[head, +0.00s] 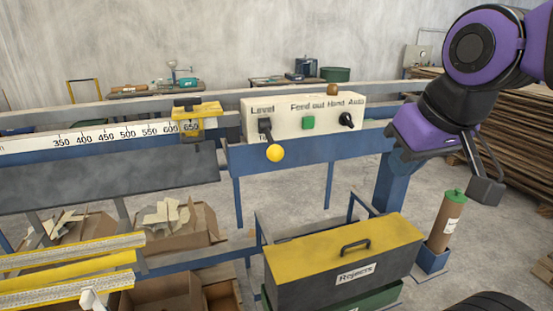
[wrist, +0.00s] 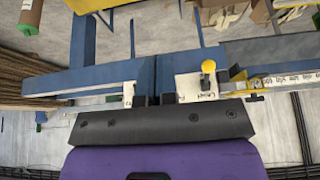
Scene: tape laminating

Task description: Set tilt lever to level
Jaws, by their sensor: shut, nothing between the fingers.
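The tilt lever has a yellow ball knob (head: 275,153) on a short black stem at the left of the white control panel (head: 285,106). It hangs down, away from the "Level" label printed above it; the label below is mostly hidden by the lever. In the wrist view, which is upside down, the knob (wrist: 208,67) and part of the panel (wrist: 192,86) show beyond my fingers. My gripper (head: 487,192) is at the right in the head view, well apart from the lever. It is shut and empty; its fingers (wrist: 154,100) also show in the wrist view.
The panel also has a green "Feed out" button (head: 308,123) and a black Hand/Auto knob (head: 347,120). A yellow-lidded Rejects box (head: 345,265) stands below. A scale rail (head: 95,136) runs left.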

